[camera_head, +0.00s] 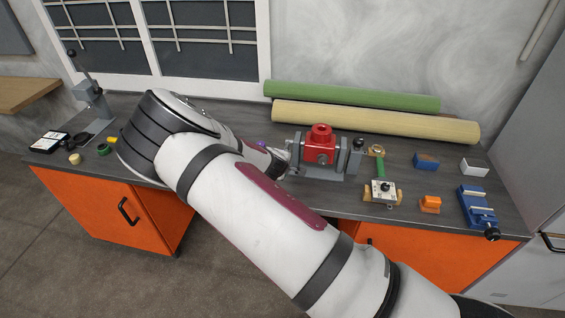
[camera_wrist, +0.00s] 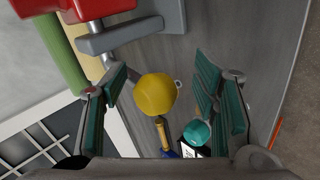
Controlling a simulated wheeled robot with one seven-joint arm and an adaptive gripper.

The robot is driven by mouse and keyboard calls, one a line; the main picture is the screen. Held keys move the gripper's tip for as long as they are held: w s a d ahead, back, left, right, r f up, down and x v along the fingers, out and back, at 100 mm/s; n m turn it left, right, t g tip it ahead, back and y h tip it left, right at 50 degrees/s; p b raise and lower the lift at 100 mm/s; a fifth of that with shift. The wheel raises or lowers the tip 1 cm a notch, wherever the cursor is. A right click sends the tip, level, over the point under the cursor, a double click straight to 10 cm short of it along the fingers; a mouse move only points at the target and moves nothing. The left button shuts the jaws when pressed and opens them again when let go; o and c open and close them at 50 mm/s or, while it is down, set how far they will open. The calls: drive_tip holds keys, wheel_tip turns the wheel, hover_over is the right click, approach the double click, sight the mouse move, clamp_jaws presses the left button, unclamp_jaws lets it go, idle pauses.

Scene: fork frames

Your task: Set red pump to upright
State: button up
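The red pump (camera_head: 320,146) sits in a grey vise-like holder (camera_head: 322,173) on the bench in the head view, its round cap facing up. In the wrist view, part of the red pump (camera_wrist: 95,8) shows at the top left, beside a grey bar of the holder. My gripper (camera_wrist: 162,70) is open, its teal-padded fingers spread apart, with the pump beyond the left finger. In the head view my gripper (camera_head: 272,158) is just left of the holder, mostly hidden by my arm. A round yellow object (camera_wrist: 156,94) shows between the fingers, with gaps on both sides.
Green (camera_head: 350,95) and tan (camera_head: 375,122) rolls lie along the wall behind the pump. To the right are a green-handled tool (camera_head: 379,166), a small device (camera_head: 383,190), blue (camera_head: 426,161) and orange (camera_head: 430,204) blocks, and a blue vise (camera_head: 478,205).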

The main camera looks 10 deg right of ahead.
drive_tip(key=shift+a+r, duration=0.15)
drive_tip(key=shift+a, duration=0.1)
drive_tip(key=shift+a+r, duration=0.1)
drive_tip(key=shift+r, duration=0.05)
drive_tip(key=v, duration=1.1)
drive_tip(key=shift+s, duration=0.3)
drive_tip(key=shift+r, duration=0.1)
drive_tip(key=s+d+r+m+g+y, duration=0.25)
drive_tip(key=s+r+m, duration=0.25)
drive_tip(key=s+r, duration=0.5)
drive_tip(key=s+d+r+m+g+y, duration=0.1)
drive_tip(key=s+d+r+m+y, duration=0.2)
drive_tip(key=s+r, duration=0.7)
drive_tip(key=s+d+r+m+h, duration=0.1)
drive_tip(key=s+d+r+m, duration=0.1)
drive_tip(key=s+r, duration=0.8)
drive_tip(key=s+m, duration=0.1)
drive_tip(key=s, duration=0.2)
drive_tip(key=shift+d+r+h, duration=0.25)
drive_tip(key=shift+h, duration=0.1)
